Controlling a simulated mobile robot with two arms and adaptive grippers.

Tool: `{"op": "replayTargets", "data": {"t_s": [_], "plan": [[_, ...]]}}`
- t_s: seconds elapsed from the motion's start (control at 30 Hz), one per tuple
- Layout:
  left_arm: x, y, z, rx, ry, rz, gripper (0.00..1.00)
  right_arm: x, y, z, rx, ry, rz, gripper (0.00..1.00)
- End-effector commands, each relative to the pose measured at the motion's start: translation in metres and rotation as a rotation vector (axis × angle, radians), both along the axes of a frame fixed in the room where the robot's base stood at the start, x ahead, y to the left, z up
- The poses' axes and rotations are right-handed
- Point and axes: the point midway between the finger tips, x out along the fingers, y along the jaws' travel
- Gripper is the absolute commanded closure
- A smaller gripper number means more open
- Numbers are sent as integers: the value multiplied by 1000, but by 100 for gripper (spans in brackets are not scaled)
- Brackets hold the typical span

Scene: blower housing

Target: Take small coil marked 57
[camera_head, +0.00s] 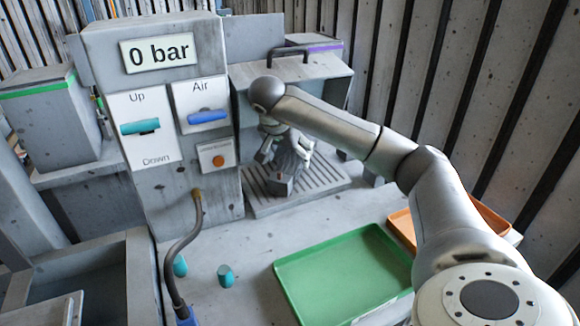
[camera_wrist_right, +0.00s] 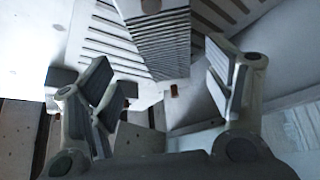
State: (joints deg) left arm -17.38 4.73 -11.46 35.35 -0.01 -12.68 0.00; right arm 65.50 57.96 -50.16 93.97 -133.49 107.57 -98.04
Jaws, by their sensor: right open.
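My right gripper (camera_head: 284,158) reaches under the raised grey cover (camera_head: 322,68) of the cabinet, above a slatted grey plate (camera_head: 325,183). In the right wrist view, its two fingers (camera_wrist_right: 160,90) stand wide apart. A grey block with fine ribs (camera_wrist_right: 156,50) shows beyond and between the fingers, with a visible gap on both sides. I cannot tell whether this block is the coil. No mark 57 is legible in either view, and I cannot pick out the small coil. My left gripper is not in view.
A green tray (camera_head: 290,274) lies empty on the bench, with an orange tray (camera_head: 491,219) behind my right arm. A panel reads 0 bar (camera_head: 159,52), with a teal Up/Down handle (camera_head: 140,127) and a blue Air handle (camera_head: 207,117). A hose (camera_head: 172,262) stands in front.

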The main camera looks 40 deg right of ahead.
Motion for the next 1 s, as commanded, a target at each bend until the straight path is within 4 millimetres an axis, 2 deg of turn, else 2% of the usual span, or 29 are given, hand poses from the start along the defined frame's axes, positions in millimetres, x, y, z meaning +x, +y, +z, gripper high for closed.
{"op": "replayTargets", "data": {"t_s": [0.23,0.5,0.8,1.0], "plan": [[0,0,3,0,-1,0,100,6,-9,-17,0,2,-2,25],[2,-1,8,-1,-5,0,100,19,-25,-49,1,2,0,25],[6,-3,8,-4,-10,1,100,20,-27,-53,0,-1,0,25],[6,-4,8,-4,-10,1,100,20,-27,-53,0,-1,0,51]]}}
